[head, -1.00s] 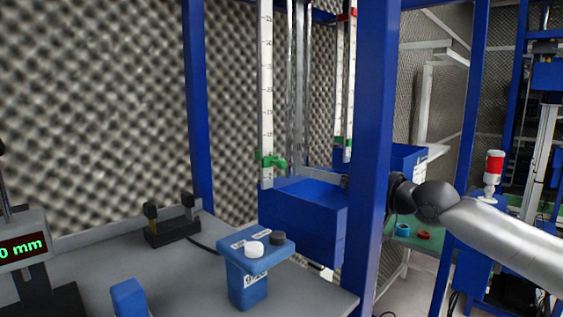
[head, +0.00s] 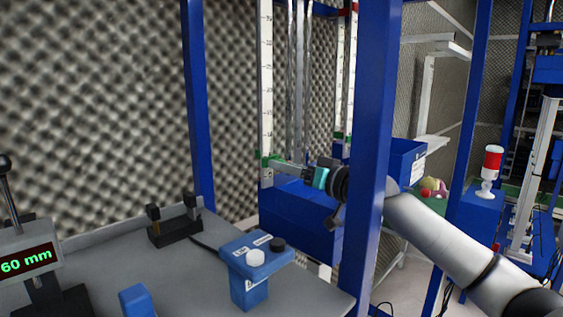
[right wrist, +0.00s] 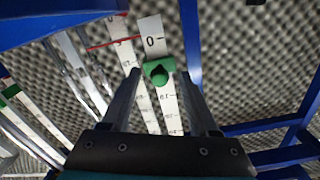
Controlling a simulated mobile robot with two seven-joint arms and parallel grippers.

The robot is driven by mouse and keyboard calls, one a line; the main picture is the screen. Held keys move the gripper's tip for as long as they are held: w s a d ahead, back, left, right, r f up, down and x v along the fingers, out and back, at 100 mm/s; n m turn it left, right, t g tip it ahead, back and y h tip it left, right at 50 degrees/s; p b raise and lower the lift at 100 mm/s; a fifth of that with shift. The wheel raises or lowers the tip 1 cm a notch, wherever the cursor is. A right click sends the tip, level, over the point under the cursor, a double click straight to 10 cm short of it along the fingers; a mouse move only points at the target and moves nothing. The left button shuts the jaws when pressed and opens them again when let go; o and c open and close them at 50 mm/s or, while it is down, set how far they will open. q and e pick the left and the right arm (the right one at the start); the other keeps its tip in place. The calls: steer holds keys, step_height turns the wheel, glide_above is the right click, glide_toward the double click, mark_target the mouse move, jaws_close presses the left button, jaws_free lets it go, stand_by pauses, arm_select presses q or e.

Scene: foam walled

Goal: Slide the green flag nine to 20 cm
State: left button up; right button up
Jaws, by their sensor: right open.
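My right gripper (head: 275,163) reaches in from the right, behind the blue post. Its jaws (right wrist: 159,75) are open, with gaps visible on both sides of the flag. I cannot read a number on the flag. My left gripper is not in view.
A blue post (head: 372,130) stands in front of my right arm. A blue box (head: 300,215) lies below the scale. Another scale (head: 343,90) stands behind to the right. A grey table holds a blue button box (head: 250,270) and a display (head: 27,262) reading 60 mm.

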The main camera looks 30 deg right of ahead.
steer(key=shift+x, duration=1.1)
jaws_close()
stand_by(0.8)
